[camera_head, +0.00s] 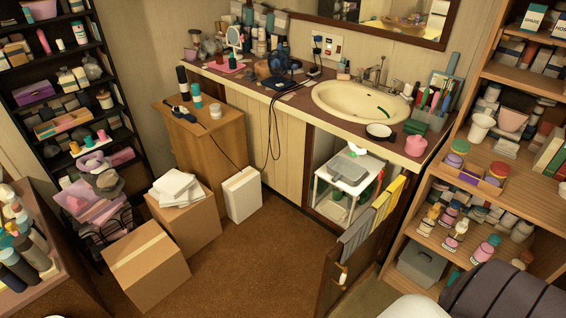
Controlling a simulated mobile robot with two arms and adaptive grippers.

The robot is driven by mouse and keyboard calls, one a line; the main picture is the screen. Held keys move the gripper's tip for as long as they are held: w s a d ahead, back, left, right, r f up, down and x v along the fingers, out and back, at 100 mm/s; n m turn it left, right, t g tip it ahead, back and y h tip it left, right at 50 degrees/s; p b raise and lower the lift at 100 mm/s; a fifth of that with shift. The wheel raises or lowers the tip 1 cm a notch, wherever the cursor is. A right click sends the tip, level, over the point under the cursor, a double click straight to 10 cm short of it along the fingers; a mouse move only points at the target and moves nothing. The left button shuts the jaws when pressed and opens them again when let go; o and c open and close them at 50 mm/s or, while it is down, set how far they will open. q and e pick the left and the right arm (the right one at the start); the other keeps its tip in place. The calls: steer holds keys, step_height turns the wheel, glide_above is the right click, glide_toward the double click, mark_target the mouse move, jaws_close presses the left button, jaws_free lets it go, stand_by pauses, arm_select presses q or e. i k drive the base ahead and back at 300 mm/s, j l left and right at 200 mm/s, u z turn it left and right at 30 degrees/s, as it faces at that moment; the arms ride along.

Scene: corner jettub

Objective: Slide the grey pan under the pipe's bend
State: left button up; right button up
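A flat grey pan (350,169) appears to lie on top of a small white stand (323,172) in the open cabinet under the sink. The pipe and its bend cannot be made out; the counter's edge hides the upper part of the cabinet. Small green and pale items, too small to name, are below and beside the stand. Neither of my grippers is in view.
The cabinet door (333,284) stands open into the room, with grey and yellow cloths (381,204) over its top. A white box (242,194) and cardboard boxes (147,262) stand left on the brown floor (255,265). Floor before the cabinet is clear.

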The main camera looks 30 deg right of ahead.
mark_target(349, 172)
steer(key=i+j+z, duration=0.25)
steer(key=i, duration=0.25)
steer(key=i+j+z, duration=0.3)
steer(key=i, duration=0.25)
steer(key=i+l+z, duration=0.25)
steer(key=i+z, duration=0.2)
steer(key=i, duration=0.2)
steer(key=i+z, duration=0.45)
steer(key=i, duration=0.15)
steer(key=i+j+z, duration=0.15)
steer(key=i+z, duration=0.3)
steer(key=i, duration=0.2)
steer(key=i+j+z, duration=0.2)
steer(key=i, duration=0.3)
